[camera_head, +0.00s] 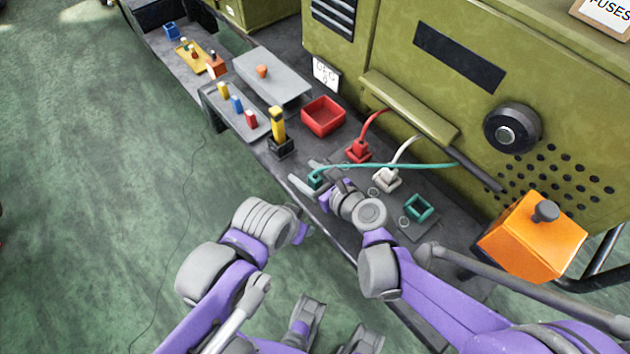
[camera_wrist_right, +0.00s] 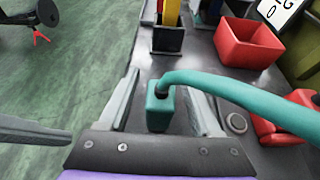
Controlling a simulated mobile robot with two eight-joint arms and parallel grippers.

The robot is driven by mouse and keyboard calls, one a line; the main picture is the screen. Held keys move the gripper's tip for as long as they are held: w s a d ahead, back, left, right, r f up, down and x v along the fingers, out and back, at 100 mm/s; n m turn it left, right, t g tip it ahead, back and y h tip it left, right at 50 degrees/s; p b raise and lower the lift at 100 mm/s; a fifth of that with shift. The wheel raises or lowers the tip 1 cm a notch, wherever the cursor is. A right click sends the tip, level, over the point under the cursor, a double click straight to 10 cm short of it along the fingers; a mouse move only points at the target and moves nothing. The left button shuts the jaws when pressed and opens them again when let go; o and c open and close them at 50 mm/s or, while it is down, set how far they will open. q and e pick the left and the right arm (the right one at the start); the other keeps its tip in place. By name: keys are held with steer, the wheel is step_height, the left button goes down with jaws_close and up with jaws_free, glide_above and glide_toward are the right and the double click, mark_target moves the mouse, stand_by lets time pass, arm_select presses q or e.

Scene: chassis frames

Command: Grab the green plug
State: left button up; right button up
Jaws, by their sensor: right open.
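The green plug (camera_head: 315,181) stands at the front edge of the grey bench, with its green cable (camera_head: 400,166) running right to the olive cabinet. In the right wrist view the plug (camera_wrist_right: 160,108) is upright between the two fingers of my right gripper (camera_wrist_right: 163,106). The fingers are open, with a gap on each side of the plug. In the head view my right gripper (camera_head: 309,176) is around the plug. My left arm is bent at the lower left; its fingers are not clearly seen.
A red plug (camera_head: 358,151) and a white plug (camera_head: 387,180) with cables stand nearby. An empty green socket (camera_head: 419,207) is to the right. A red bin (camera_head: 323,117) and a yellow block in a black holder (camera_head: 280,147) are to the left. An orange box (camera_head: 530,238) stands at right.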

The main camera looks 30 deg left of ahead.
jaws_close()
stand_by(0.4)
